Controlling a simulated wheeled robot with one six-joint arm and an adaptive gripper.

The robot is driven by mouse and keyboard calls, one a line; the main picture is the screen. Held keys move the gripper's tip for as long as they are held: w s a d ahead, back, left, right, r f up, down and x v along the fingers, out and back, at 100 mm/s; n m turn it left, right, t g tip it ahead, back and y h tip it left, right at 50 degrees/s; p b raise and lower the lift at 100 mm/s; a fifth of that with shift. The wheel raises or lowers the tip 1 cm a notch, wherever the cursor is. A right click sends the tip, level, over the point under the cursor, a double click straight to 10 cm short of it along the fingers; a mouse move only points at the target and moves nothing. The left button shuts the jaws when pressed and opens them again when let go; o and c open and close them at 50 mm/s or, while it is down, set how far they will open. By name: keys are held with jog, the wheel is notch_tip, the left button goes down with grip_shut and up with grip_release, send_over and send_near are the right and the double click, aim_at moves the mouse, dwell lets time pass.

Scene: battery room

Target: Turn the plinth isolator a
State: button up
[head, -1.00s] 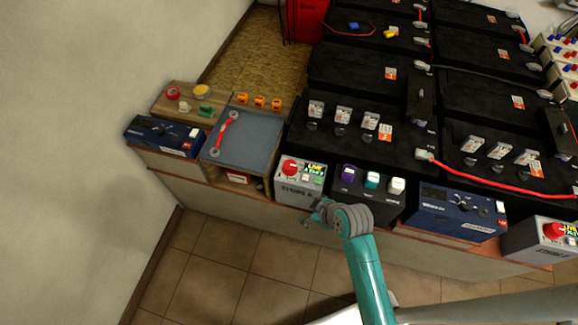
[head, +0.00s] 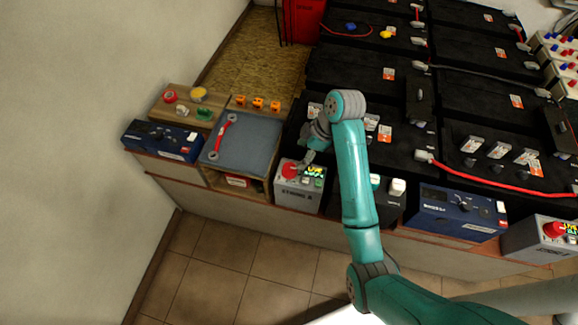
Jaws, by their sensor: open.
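The plinth isolator a is a grey box (head: 299,197) with a red round knob (head: 290,171) on top, a lit yellow-green label beside the knob and lettering on its front. It stands at the front edge of the bench, left of centre in the head view. My gripper (head: 304,162) is open, pointing down just above and beside the knob at its upper right. I cannot tell whether a finger touches the knob. The gripper partly covers the box top, and my arm hides part of the black unit on the right.
A blue-grey mat (head: 249,150) with a red link (head: 223,137) lies left of the box. A blue meter (head: 162,140) stands further left. Black batteries (head: 347,72) fill the bench behind. Another blue device (head: 457,209) and a second isolator (head: 543,237) stand right.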

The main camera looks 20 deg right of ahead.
aim_at(290, 168)
jog(key=x, duration=1)
jog(key=shift+f, duration=0.25)
jog(key=shift+c, duration=0.3)
jog(key=c, duration=1.1)
